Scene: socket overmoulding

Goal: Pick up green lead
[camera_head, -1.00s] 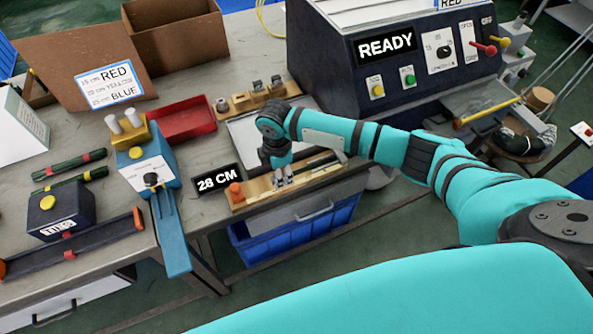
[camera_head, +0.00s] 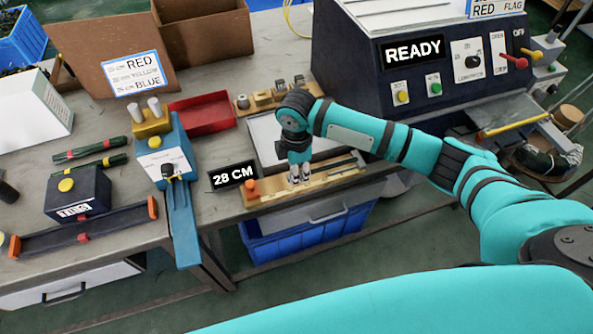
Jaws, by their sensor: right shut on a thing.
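My right gripper (camera_head: 299,179) points down at the light wooden gauge board (camera_head: 267,191) beside the "28 CM" sign (camera_head: 233,177). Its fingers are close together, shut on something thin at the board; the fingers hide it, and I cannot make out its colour. A dark strip (camera_head: 340,165) lies along the board to the right of the fingers. Two dark green bundles lie apart on the bench at the left, one with red bands (camera_head: 90,148) and one with yellow bands (camera_head: 95,165). My left gripper is out of view.
A blue and yellow bench device (camera_head: 165,165) stands left of the board. A red tray (camera_head: 203,112) and a wooden rack (camera_head: 262,101) lie behind. The dark machine marked "READY" (camera_head: 450,85) stands at the back right. A blue bin (camera_head: 300,240) is below the bench edge.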

